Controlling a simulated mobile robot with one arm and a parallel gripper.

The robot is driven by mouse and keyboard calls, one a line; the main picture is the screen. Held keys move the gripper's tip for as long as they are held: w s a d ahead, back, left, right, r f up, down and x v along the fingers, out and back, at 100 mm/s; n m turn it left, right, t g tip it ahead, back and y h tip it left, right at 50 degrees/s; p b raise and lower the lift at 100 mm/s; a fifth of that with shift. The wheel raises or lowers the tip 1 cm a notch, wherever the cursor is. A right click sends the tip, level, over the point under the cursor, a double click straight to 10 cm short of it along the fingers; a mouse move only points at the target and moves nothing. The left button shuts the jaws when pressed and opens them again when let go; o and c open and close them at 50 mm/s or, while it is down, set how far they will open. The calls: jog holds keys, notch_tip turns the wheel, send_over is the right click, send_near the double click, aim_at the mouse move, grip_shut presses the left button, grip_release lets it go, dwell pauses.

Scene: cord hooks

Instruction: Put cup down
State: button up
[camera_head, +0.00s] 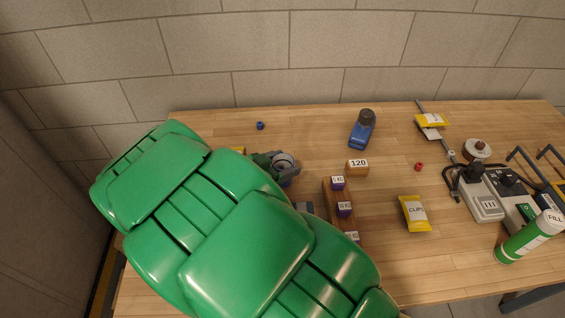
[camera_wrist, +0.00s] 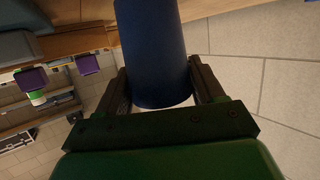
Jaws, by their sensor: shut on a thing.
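A dark blue cylindrical cup (camera_wrist: 155,50) fills the upper middle of the wrist view. My gripper (camera_wrist: 163,85) is shut on it, with one dark finger on each side. In the head view, my gripper (camera_head: 272,166) is over the left part of the wooden table, beside a round greyish rim (camera_head: 286,161) that looks like the held cup's open end. My green arm hides much of the area below it. I cannot tell whether the cup touches the table.
Right of my gripper are purple weights (camera_head: 344,209) on a wooden strip and a block marked 120 (camera_head: 357,167). The table's back left (camera_head: 215,122) is mostly clear.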

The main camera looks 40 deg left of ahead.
jog(key=shift+f, duration=0.3)
jog(key=o, duration=1.1)
jog(key=shift+r, duration=0.6)
notch_tip(320, 180, up, 2)
jog(key=shift+r, duration=0.1)
jog(key=shift+s+d+r, duration=1.35)
jog(key=shift+d+r, duration=0.25)
jog(key=shift+d, duration=0.3)
jog(key=shift+s+d+r, duration=1.4)
jog(key=shift+d+r, duration=0.2)
jog(key=shift+d, duration=0.25)
jog(key=shift+s+d+r, duration=1.35)
jog(key=shift+d+r, duration=0.25)
jog(key=shift+d, duration=0.3)
